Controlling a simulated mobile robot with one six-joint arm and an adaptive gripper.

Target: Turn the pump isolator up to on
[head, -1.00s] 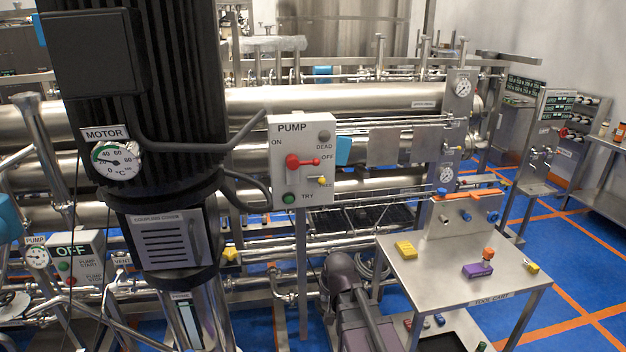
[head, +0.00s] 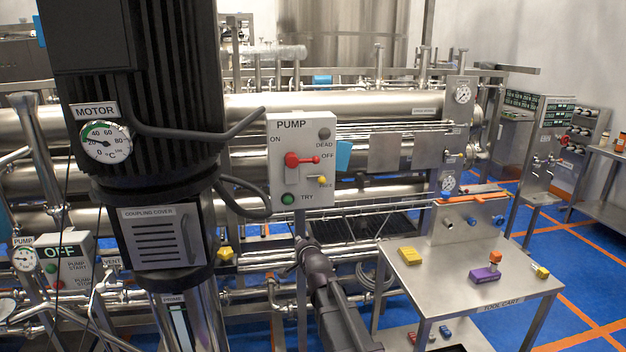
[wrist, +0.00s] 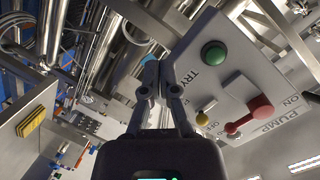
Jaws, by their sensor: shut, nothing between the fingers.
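The pump isolator (head: 301,160) is a pale grey box on a post, with a red handle (head: 302,160) on its front. The handle lies about level, its arm pointing right toward the OFF mark; ON is at upper left. A yellow knob (head: 322,181) sits below the handle and a green TRY button (head: 288,199) at lower left. My gripper (head: 303,246) is just below the box, shut and empty, apart from the handle. In the wrist view my gripper (wrist: 160,82) is beside the box, with the red handle (wrist: 250,115) to the right of the fingers.
The large black motor (head: 150,100) stands close on the left, with a cable looping to the box. A steel tool cart (head: 450,285) with small yellow and purple items stands at right. Steel pipes run behind the box. Open air lies in front of it.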

